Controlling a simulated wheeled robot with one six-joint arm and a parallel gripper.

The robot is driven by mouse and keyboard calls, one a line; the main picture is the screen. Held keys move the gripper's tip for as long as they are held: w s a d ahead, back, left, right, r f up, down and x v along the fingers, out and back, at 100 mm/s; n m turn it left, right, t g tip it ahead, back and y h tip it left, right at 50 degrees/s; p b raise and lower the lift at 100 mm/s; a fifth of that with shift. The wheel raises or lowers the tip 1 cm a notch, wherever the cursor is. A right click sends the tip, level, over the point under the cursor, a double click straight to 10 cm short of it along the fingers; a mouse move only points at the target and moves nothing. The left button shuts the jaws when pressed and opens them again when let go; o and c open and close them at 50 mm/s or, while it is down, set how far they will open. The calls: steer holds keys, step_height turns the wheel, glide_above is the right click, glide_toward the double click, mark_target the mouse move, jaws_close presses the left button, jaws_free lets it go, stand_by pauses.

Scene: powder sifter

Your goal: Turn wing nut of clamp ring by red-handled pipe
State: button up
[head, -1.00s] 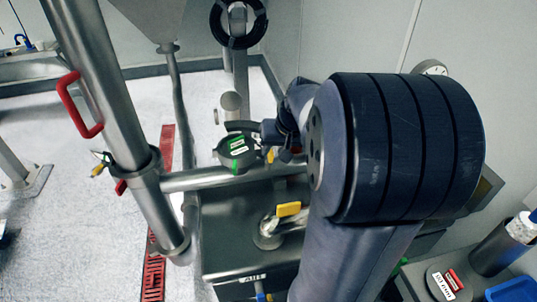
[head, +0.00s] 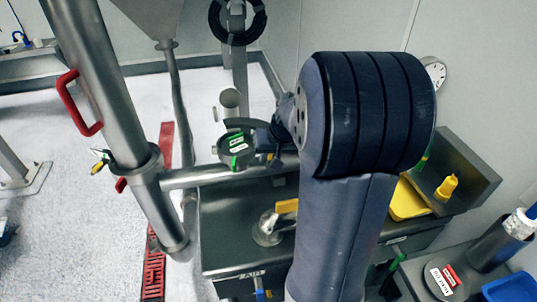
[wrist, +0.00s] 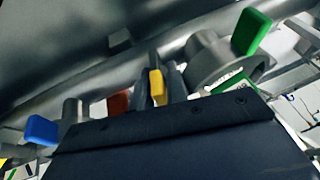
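The red-handled pipe (head: 105,95) is a steel tube slanting down the left of the head view, with a red handle (head: 78,102) on its side. A clamp ring (head: 146,166) sits round it where a horizontal pipe joins. A small part with yellow and green ends (head: 99,162) is beside the ring and looks like its wing nut. My gripper (head: 268,146) is right of the ring, apart from it, beside a round green-labelled cap (head: 237,148). My arm hides part of it.
The horizontal pipe (head: 190,178) runs between the ring and my gripper. A steel cabinet (head: 225,225) with a yellow-handled valve (head: 285,207) is below. The wrist view also shows a green tab (wrist: 251,32) and a blue tab (wrist: 42,130). Open floor (head: 60,230) lies left.

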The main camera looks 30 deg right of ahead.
jaws_close()
steer(key=shift+f+b, duration=0.1)
steer(key=shift+b, duration=0.2)
steer(key=y+b, duration=0.2)
steer(key=b, duration=0.1)
steer(key=shift+d+f+m+t+b, duration=0.2)
steer(key=shift+m+t+b, duration=0.1)
steer(key=shift+t, duration=0.1)
steer(key=y+b, duration=0.2)
steer(key=b, duration=0.1)
steer(key=shift+m+t, duration=0.3)
steer(key=shift+t, duration=0.1)
steer(key=shift+r+y+b, duration=0.15)
steer(key=shift+y+b, duration=0.25)
steer(key=shift+y, duration=0.3)
steer(key=o, duration=0.5)
jaws_free()
